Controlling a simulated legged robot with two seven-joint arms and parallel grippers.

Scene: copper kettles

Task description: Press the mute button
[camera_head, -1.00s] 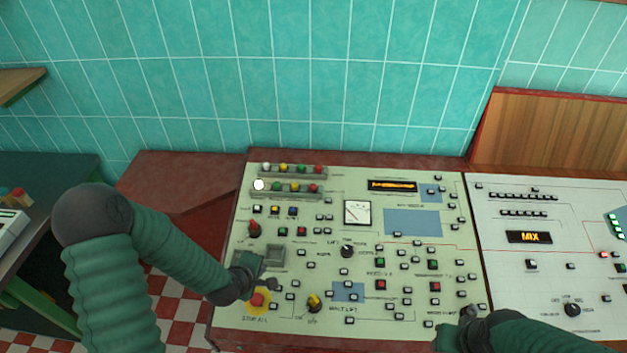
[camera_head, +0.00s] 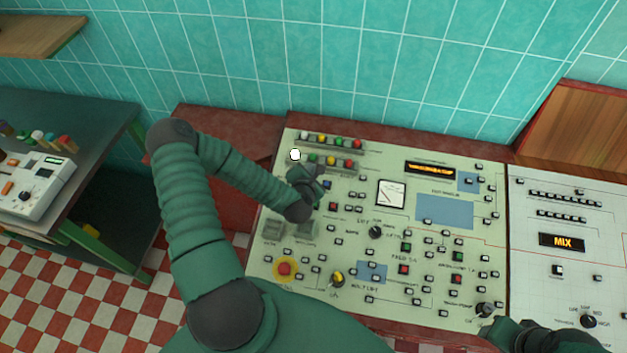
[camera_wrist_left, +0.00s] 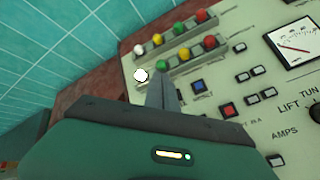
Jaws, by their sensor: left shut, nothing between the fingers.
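A pale control panel (camera_head: 345,270) is crowded with small buttons, lamps and knobs. I cannot read any label as mute, so I cannot tell which one is the mute button. My left gripper (camera_head: 312,170) is over the panel's upper left, just below the second row of coloured lamps. In the left wrist view its shut, empty fingers (camera_wrist_left: 164,92) point toward the green lamp (camera_wrist_left: 162,68) and the bright white round lamp (camera_wrist_left: 140,76). I cannot tell whether they touch anything. The gripper hides small buttons beneath it. My right gripper (camera_head: 492,326) is near a black knob at the panel's lower right.
A yellow-ringed red stop button (camera_head: 285,268) and a yellow knob (camera_head: 337,279) lie at the lower left. A second panel with a lit MIX display (camera_head: 562,241) stands to the right. A dark bench (camera_head: 85,115) with a white device is at the left.

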